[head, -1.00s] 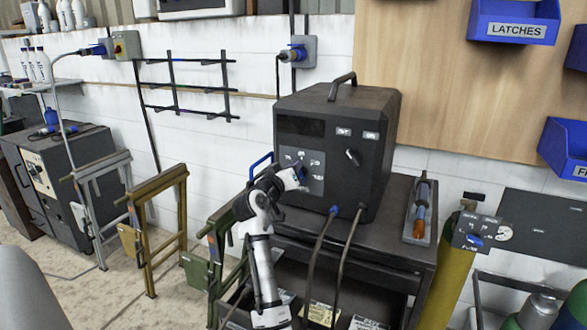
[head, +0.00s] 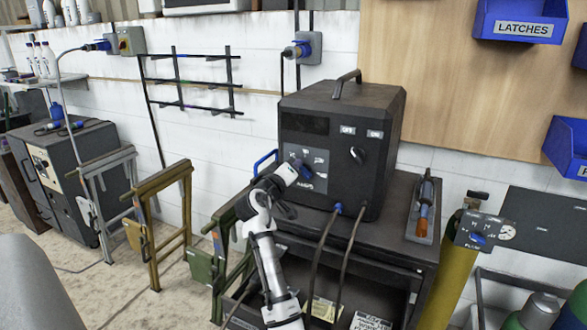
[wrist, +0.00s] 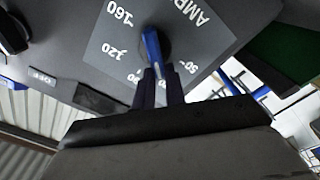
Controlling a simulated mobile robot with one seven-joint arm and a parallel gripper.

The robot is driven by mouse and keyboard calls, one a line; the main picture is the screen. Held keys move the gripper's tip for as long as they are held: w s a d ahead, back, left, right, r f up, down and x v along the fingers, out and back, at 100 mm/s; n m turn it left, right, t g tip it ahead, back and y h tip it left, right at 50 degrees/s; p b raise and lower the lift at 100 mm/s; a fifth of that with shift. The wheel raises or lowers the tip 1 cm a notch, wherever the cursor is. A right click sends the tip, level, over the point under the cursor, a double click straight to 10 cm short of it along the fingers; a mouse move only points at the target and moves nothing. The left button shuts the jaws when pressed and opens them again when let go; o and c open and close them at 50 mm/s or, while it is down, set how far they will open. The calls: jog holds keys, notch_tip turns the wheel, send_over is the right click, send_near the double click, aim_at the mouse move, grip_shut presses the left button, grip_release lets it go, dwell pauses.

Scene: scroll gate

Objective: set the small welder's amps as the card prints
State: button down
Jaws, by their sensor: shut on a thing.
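The small welder (head: 340,117) is a dark box with a top handle, standing on a dark cart. Its grey amps panel (head: 320,187) is on the left of its front. In the wrist view, the panel (wrist: 205,45) shows 160, 120, 50 and part of "AMP" around a blue knob (wrist: 152,48). My gripper (wrist: 160,85) is shut on the knob, one finger on each side. I cannot tell which number the knob points at. In the head view, my gripper (head: 294,173) covers the knob. A pale yellow card (head: 322,311) and a white card (head: 370,322) lie low on the cart, unreadable.
An off/on switch (head: 357,155) is on the welder's right front. Two cables (head: 345,250) hang from its lower front. A torch (head: 425,205) lies on the cart's right side. A yellow cylinder (head: 455,285) stands at right; folding stands (head: 160,225) and another machine (head: 65,170) are at left.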

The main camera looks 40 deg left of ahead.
jog(key=c, duration=1.5)
grip_release()
jog(key=shift+o, duration=0.2)
jog(key=b+v, duration=0.4)
jog(key=v, duration=1)
jog(key=shift+w, duration=0.1)
